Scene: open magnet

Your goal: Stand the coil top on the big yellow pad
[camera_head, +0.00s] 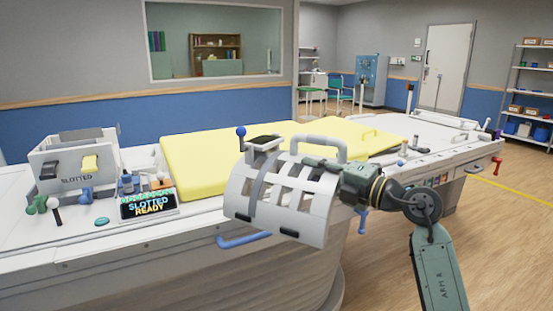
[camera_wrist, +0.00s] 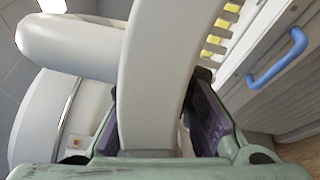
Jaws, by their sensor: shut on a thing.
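The coil top (camera_head: 240,192) is a white, curved, slotted shell with a grey band and a handle on top. It hangs in the air in front of the table's near edge, partly covering the big yellow pad (camera_head: 200,170) behind it. My gripper (camera_head: 322,165) is at its right side, shut on it. In the wrist view, a thick white curved bar of the coil top (camera_wrist: 160,70) passes between the purple-padded fingers of my gripper (camera_wrist: 155,118). The fingertips are largely hidden in the head view.
A white slotted holder (camera_head: 75,165) and a dark sign (camera_head: 149,204) reading "SLOTTED READY" stand left on the table (camera_head: 60,255). A blue-knobbed post (camera_head: 241,135) rises behind the coil top. A blue rail (camera_head: 245,239) juts from the table's side. Open floor lies right.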

